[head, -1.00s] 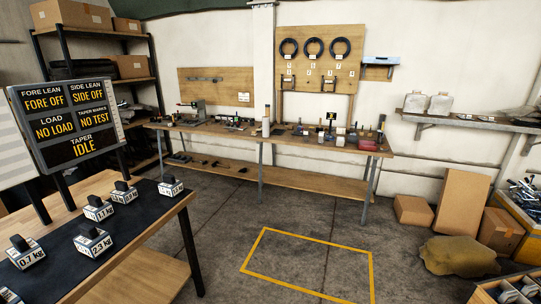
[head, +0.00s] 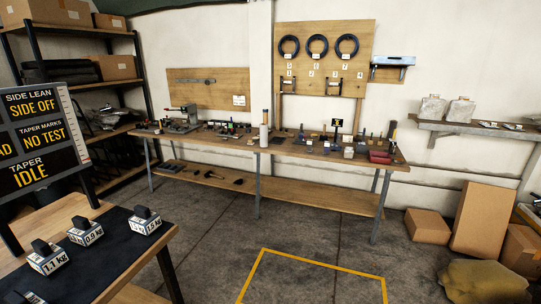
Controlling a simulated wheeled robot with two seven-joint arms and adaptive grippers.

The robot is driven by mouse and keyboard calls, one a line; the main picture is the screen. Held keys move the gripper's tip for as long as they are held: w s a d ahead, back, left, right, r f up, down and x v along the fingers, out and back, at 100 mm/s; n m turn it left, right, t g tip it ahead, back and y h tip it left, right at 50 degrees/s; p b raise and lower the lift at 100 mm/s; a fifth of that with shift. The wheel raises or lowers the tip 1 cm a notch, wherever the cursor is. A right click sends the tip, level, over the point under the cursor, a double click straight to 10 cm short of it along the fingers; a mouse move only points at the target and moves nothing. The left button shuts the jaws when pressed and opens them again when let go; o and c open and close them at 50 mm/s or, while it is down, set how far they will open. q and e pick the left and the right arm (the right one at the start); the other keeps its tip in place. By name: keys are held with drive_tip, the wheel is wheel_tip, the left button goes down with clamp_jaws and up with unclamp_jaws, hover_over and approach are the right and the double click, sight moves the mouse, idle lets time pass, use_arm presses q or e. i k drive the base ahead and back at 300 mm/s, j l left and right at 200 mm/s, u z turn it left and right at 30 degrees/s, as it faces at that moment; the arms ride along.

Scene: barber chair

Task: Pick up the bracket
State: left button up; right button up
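Neither of my grippers is in the head view. I cannot single out the bracket among the small items. A long wooden workbench (head: 290,194) stands against the far wall with many small parts and tools on top, too small to name surely. Two dark metal pieces hang low on the tall wooden wall panel (head: 327,28), the left piece (head: 288,86) and the right piece (head: 333,86). A lower panel (head: 185,92) to the left carries a grey bar-like tool (head: 194,81).
A near table at left holds weight blocks (head: 84,232) on a dark mat. A display screen (head: 38,130) stands behind it. A yellow floor outline (head: 322,262) lies ahead on open concrete. Cardboard boxes (head: 483,218) and a brown sack (head: 485,282) stand at right.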

sight(309, 143)
drive_tip(key=i+z, duration=0.2)
drive_tip(key=i, duration=0.2)
drive_tip(key=i+j+z, duration=0.2)
drive_tip(key=i, duration=0.25)
drive_tip(key=i+j+z, duration=0.15)
drive_tip(key=i, duration=0.25)
drive_tip(key=i+j+z, duration=0.2)
drive_tip(key=i, duration=0.2)
